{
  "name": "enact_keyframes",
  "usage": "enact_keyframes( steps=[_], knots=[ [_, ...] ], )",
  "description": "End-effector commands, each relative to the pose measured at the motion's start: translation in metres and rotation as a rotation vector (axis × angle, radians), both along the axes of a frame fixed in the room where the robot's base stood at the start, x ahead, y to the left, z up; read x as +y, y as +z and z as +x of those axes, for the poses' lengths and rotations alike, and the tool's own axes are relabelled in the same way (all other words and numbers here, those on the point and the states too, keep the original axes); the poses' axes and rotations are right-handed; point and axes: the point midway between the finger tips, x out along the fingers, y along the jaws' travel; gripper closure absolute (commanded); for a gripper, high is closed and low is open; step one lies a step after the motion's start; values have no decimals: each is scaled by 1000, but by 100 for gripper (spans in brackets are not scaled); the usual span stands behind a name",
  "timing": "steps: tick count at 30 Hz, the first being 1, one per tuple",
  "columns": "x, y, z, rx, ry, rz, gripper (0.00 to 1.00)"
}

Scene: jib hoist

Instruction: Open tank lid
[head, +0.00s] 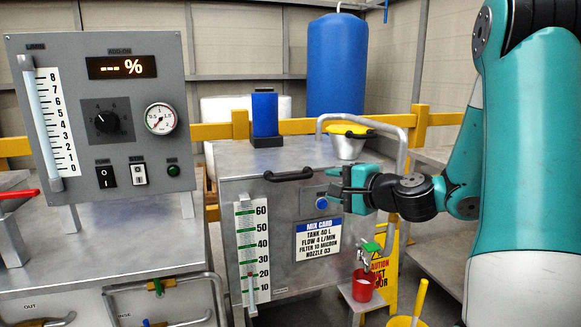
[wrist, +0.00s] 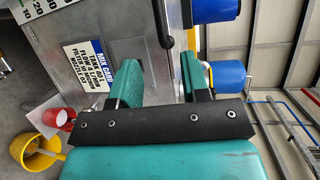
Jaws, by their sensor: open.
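The grey metal tank (head: 304,212) stands in the middle of the head view. Its flat lid (head: 232,160) lies level on top and looks shut. A black bar handle (head: 289,175) sits at the lid's front edge; it also shows in the wrist view (wrist: 163,25). My gripper (head: 346,182) is open and empty in front of the tank's front right, to the right of the handle and apart from it. In the wrist view my two teal fingers (wrist: 160,82) stand apart, and the handle lies beyond their tips, in line with the gap.
A blue canister (head: 265,114) and a funnel with a yellow rim (head: 348,140) stand at the lid's back. A control panel (head: 105,120) stands left.

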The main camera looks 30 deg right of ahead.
Motion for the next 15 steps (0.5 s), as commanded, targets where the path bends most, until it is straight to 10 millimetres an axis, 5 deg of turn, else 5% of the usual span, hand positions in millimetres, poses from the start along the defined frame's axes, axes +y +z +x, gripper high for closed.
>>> enact_keyframes(
  steps=[11, 15],
  knots=[
    [6, -1, 32, 10, 0, 3, 58],
    [11, -10, 63, 6, 6, -6, 58]
  ],
)
